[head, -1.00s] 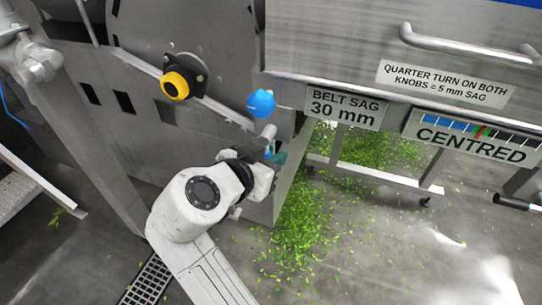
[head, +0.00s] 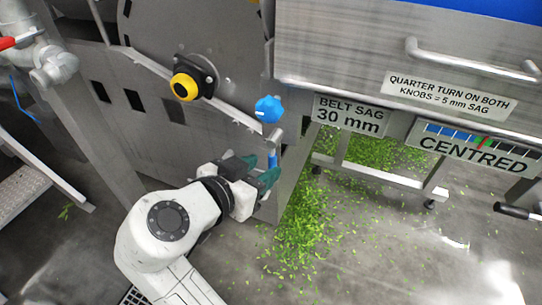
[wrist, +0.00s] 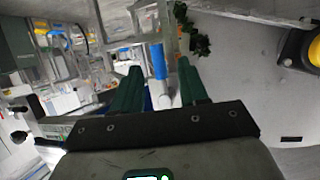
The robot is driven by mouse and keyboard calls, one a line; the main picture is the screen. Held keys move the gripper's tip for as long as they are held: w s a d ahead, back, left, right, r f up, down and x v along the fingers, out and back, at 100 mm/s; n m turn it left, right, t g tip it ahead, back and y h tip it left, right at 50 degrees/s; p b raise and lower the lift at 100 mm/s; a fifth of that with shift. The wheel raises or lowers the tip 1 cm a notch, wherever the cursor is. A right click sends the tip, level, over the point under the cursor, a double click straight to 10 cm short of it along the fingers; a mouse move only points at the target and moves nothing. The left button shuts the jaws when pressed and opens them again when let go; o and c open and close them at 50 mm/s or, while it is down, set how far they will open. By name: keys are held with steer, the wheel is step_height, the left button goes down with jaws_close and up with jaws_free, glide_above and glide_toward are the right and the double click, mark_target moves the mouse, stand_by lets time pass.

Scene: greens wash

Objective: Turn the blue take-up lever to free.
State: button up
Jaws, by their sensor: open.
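The blue take-up lever (head: 272,160) is a short blue grip hanging below a grey metal fitting, under a blue star knob (head: 268,109) on the steel machine side. My gripper (head: 262,169) is beside the lever, with its green fingers pointing toward it. In the wrist view the blue grip (wrist: 158,61) stands between the two open fingers (wrist: 161,78), near their tips. I cannot tell whether either finger touches it. The fingers partly hide the lower end of the grip in the head view.
A black-and-yellow knob (head: 186,87) is up and left on the machine. Signs read "BELT SAG 30 mm" (head: 349,115) and "CENTRED" (head: 472,149). Green leaf bits (head: 305,220) litter the floor. A red-handled valve (head: 10,42) is at far left.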

steer(key=shift+p+v, duration=0.35)
steer(key=shift+v, duration=1.8)
